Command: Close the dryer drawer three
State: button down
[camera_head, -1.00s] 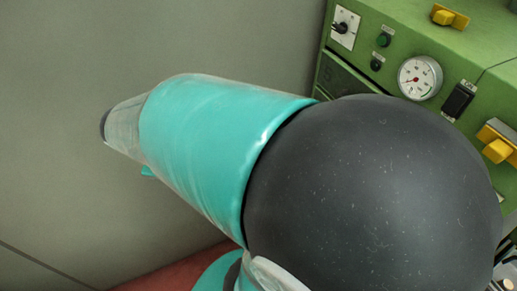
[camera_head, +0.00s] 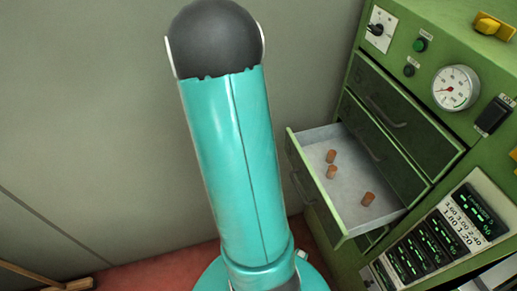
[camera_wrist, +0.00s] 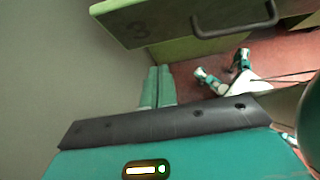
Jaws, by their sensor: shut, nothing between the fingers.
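The dryer drawer three (camera_head: 338,229) stands pulled out of the green cabinet in the head view. Its tray holds three cork stoppers, one low at the front right (camera_head: 368,199) and two farther left (camera_head: 332,171). In the wrist view its green front (camera_wrist: 150,28) shows a "3" and a dark bar handle (camera_wrist: 235,24) at the top. My gripper (camera_wrist: 157,70) shows there with its two teal fingers side by side, shut and empty. The fingertips appear just below the drawer front's lower edge in that picture; I cannot tell whether they touch it. The head view does not show my gripper.
The green cabinet (camera_head: 448,45) has closed drawers above the open one, with a gauge (camera_head: 456,88), switches and a digital display panel (camera_head: 436,238) beside them. A grey wall (camera_head: 90,110) stands at the left. The red floor (camera_head: 150,272) shows below.

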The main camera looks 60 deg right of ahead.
aim_at(292, 157)
jog(key=s+d+f, duration=0.1)
jog(key=d, duration=0.1)
jog(key=s+d+f, duration=0.1)
jog(key=s, duration=0.1)
jog(key=s+d+f, duration=0.1)
jog(key=s+d, duration=0.1)
jog(key=shift+d+f, duration=0.3)
jog(key=shift+f, duration=0.05)
jog(key=shift+s+d, duration=0.1)
jog(key=s+d, duration=0.4)
jog(key=d, duration=0.1)
jog(key=s+d, duration=0.9)
jog(key=shift+d, duration=0.35)
jog(key=shift+s+d+r, duration=0.1)
jog(key=shift+s+d, duration=0.05)
jog(key=shift+s, duration=0.05)
